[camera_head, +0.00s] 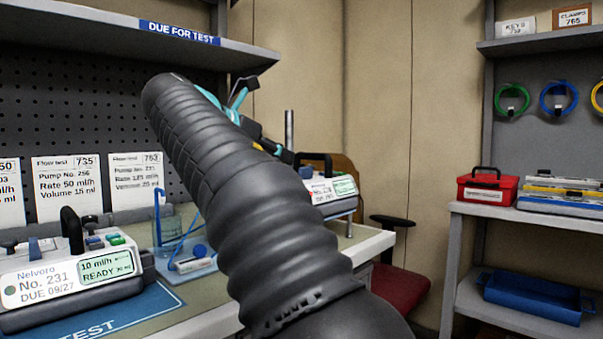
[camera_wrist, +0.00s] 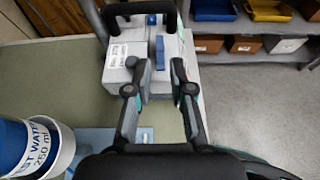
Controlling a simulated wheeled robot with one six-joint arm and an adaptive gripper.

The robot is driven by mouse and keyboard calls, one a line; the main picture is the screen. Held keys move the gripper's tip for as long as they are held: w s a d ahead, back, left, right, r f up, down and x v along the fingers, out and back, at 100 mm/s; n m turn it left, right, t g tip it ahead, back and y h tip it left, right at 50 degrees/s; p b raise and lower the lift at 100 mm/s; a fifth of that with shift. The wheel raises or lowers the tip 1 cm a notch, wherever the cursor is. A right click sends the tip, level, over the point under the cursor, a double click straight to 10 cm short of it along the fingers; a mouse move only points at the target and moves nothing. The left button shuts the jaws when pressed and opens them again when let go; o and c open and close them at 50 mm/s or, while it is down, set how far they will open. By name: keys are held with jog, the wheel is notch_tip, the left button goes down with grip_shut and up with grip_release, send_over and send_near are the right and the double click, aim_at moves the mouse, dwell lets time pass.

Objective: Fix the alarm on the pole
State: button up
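A white and grey pump (camera_head: 335,190) with a green-lit screen and a small red mark stands at the bench's right end. My arm hides its left part. An upright metal pole (camera_head: 289,130) rises behind it. In the wrist view, a pump (camera_wrist: 128,55) with a black carry handle, a white label and a blue part on top lies just beyond my fingers. In the head view my arm mostly hides the gripper.
Pump No. 231 (camera_head: 70,270) reads READY at the bench's left, below several printed cards. A test water container (camera_wrist: 32,145) is left of my gripper. A red box (camera_head: 486,187) and blue tray (camera_head: 531,297) sit on right-hand shelves. A red chair (camera_head: 400,285) stands beyond the bench.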

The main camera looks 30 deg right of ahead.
aim_at(303, 173)
jog(key=b+x, duration=0.1)
jog(key=x, duration=0.6)
jog(key=shift+d+f, duration=0.1)
jog(key=shift+d, duration=0.05)
jog(key=shift+w, duration=0.1)
grip_shut()
